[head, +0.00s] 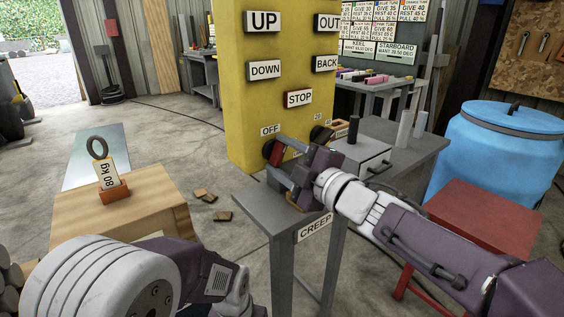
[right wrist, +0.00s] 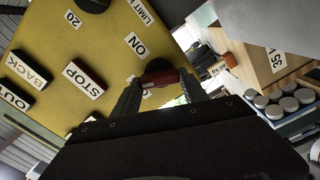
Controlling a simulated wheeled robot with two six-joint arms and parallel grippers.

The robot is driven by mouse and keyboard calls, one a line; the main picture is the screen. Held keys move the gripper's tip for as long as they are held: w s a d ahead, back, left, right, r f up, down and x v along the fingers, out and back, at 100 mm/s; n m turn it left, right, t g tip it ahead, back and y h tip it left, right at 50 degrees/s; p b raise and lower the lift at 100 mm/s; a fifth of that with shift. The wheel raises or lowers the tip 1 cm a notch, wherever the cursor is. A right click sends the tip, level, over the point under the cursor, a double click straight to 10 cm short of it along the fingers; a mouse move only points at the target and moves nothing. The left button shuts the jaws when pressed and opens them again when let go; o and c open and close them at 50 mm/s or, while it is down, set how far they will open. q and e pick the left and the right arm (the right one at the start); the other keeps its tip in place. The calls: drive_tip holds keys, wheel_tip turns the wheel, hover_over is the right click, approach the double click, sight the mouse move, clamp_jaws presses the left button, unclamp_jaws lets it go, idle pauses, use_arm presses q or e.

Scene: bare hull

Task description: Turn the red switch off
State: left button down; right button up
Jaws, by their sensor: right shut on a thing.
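The red switch (head: 277,153) is on the front of the yellow panel (head: 243,90), below the OFF label (head: 270,130). Its red handle also shows in the right wrist view (right wrist: 160,76), with the ON label (right wrist: 135,45) close by. My right gripper (head: 279,161) is at the panel, shut on the red handle. In the right wrist view its two fingers (right wrist: 161,88) stand on either side of the handle. The fingers hide part of the switch, and I cannot tell which position it is in. My left arm shows at the lower left, but its fingertips are out of view.
A grey table (head: 262,208) with a CREEP label stands under my right arm. A wooden block (head: 130,222) with an 80 kg tag is at left. A red stool (head: 480,215) and a blue barrel (head: 500,150) stand at right. STOP (head: 298,98) is above the switch.

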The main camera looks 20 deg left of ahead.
drive_tip(key=n+b, duration=0.1)
drive_tip(key=n, duration=0.1)
drive_tip(key=n+b, duration=0.1)
drive_tip(key=n, duration=0.1)
drive_tip(key=shift+f+n, duration=0.2)
drive_tip(key=shift+n, duration=0.2)
idle(0.4)
drive_tip(key=o, duration=1.4)
drive_tip(key=shift+r, duration=0.1)
drive_tip(key=shift+s+d, duration=0.2)
drive_tip(key=shift+d, duration=0.1)
drive_tip(key=p+v, duration=0.1)
drive_tip(key=v, duration=0.7)
drive_tip(key=shift+s+d+p, duration=0.1)
drive_tip(key=shift+s+p, duration=0.1)
drive_tip(key=shift+p, duration=0.15)
